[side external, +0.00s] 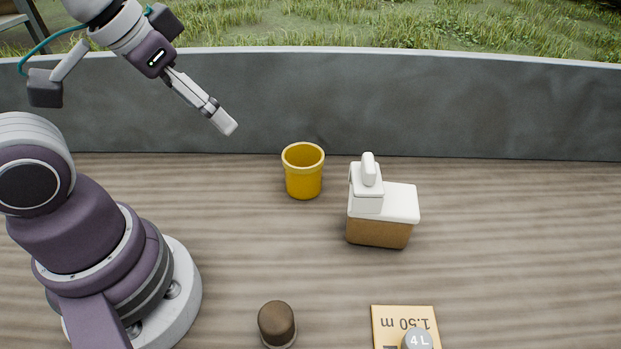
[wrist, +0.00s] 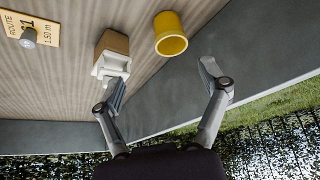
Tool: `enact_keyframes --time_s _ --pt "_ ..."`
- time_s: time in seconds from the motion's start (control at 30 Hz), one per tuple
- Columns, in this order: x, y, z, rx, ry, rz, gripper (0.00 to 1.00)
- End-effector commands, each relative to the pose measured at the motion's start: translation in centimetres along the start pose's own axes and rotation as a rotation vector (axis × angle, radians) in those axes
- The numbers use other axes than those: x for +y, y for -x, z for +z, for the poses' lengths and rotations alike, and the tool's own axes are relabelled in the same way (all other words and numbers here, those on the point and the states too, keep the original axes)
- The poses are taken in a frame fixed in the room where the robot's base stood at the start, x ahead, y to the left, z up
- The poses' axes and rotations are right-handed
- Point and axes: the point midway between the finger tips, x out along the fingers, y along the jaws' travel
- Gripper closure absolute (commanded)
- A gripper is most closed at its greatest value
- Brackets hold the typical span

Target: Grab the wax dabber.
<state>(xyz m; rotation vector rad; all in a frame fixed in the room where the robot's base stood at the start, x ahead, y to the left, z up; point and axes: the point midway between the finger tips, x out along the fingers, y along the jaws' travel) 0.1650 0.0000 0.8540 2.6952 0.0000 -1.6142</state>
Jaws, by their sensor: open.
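No label marks the wax dabber, and I cannot tell for certain which thing it is. One candidate is a short dark brown cylinder (side external: 276,322) with a pale base, upright at the bottom of the side view and outside the wrist view. Another is the rounded white upright piece (side external: 368,168) on top of a brown block with a white stepped top (side external: 384,232); this block also shows in the wrist view (wrist: 116,42). My gripper (side external: 223,121) is high above the table, left of the yellow cup. In the wrist view its fingers (wrist: 163,82) are wide apart and empty.
A yellow cup (side external: 303,178) stands upright, left of and behind the block. A tan card marked 1.50 m (side external: 404,314) lies at the front with a grey piece marked 4 L (side external: 417,341) on it. A grey wall (side external: 450,105) runs along the back. The table's right side is clear.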

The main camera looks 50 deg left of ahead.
Motion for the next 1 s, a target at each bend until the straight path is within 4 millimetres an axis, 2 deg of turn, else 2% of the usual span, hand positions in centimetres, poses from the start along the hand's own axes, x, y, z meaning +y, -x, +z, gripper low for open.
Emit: enact_keyframes --time_s 0.13,0.27,0.4,0.53,0.6,0.73,1.0 --pt "1.2 -0.5 0.0 -0.039 0.080 0.025 0.25" --pt "5.5 -2.2 0.9 -0.183 0.362 0.052 0.25" --pt "10.7 -3.8 3.6 -0.342 0.721 -0.033 0.25" --pt "14.0 -4.5 6.8 -0.410 0.976 -0.164 0.25" --pt "15.0 -4.8 8.2 -0.419 1.069 -0.218 0.25" --pt "15.7 -5.2 9.6 -0.420 1.156 -0.272 0.25" --pt "15.8 -9.2 11.6 -0.419 1.169 -0.279 0.25"
